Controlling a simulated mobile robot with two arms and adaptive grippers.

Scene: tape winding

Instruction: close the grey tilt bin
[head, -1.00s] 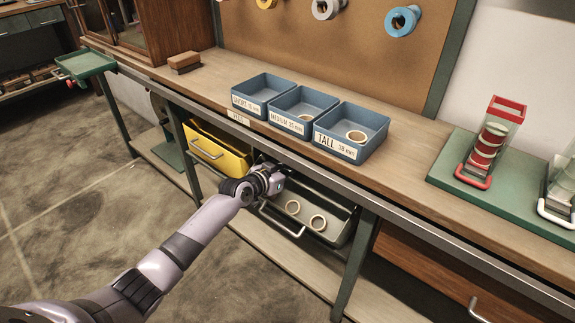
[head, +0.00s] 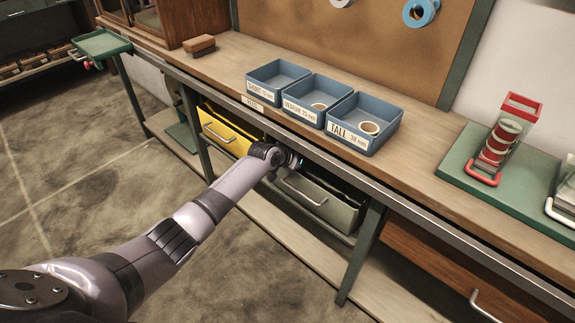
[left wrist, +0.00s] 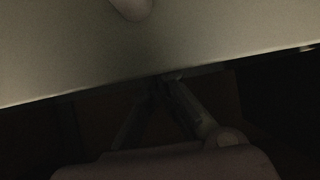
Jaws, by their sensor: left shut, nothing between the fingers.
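The grey tilt bin (head: 322,205) hangs under the bench, right of the yellow bin. The rolls inside are hidden. My left gripper (left wrist: 165,88) is shut and empty. In the head view its wrist is at the bin's upper left corner, below the bench edge, and the fingertips are hidden. In the left wrist view a pale surface, likely the bin, fills the top, close to the fingers; contact cannot be told. My right gripper is not in view.
The yellow bin (head: 228,132) is tilted out to the left. The bench edge (head: 345,178) runs just above my wrist. A bench leg (head: 360,252) stands right of the grey bin. A lower shelf (head: 300,238) lies below. Three blue trays (head: 360,143) stand on top.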

